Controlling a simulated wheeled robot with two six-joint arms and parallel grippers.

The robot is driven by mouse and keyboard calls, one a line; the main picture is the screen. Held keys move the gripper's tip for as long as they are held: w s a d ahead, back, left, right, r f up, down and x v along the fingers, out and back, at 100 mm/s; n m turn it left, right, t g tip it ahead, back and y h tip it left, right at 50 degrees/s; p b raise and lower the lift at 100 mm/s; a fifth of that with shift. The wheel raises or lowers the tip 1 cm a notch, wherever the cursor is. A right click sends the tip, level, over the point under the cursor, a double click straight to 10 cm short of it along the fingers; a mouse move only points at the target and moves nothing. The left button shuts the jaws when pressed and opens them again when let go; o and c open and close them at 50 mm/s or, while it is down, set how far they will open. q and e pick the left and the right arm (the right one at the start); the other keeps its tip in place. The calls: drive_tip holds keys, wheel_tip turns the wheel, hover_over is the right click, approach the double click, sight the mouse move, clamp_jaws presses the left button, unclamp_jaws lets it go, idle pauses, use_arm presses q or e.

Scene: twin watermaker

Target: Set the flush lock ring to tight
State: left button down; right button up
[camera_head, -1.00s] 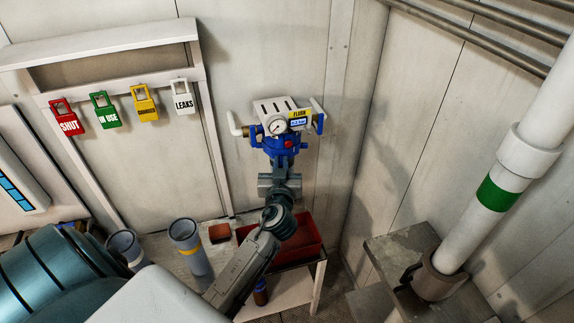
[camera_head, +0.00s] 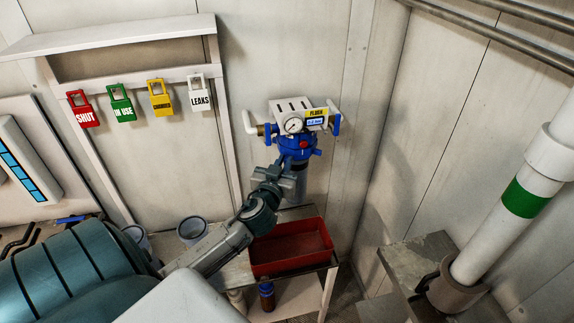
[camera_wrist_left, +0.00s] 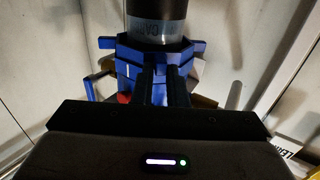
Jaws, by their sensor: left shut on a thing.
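The flush unit (camera_head: 296,112) is on the far wall, with a round gauge, a yellow FLUSH label and a small blue display. Its blue lock ring (camera_head: 312,153) sits below the gauge, around the top of an upright filter housing (camera_head: 299,183). My left gripper (camera_head: 280,167) reaches the ring's front left side and is shut on it. In the left wrist view the two dark fingers (camera_wrist_left: 166,82) are close together against the blue ring (camera_wrist_left: 130,66). The gripped spot is hidden between the fingers. My right gripper is in neither view.
A red tray (camera_head: 292,250) stands on a bench below the housing. A grey cup (camera_head: 192,230) stands left of my arm. Coloured tags (camera_head: 122,101) hang on the left wall. A white pipe with a green band (camera_head: 525,198) stands at the right.

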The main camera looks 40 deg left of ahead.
use_arm(q)
drive_tip(key=c, duration=1.5)
unclamp_jaws()
drive_tip(key=shift+a, duration=0.4)
drive_tip(key=b+v, duration=0.4)
drive_tip(key=v, duration=0.7)
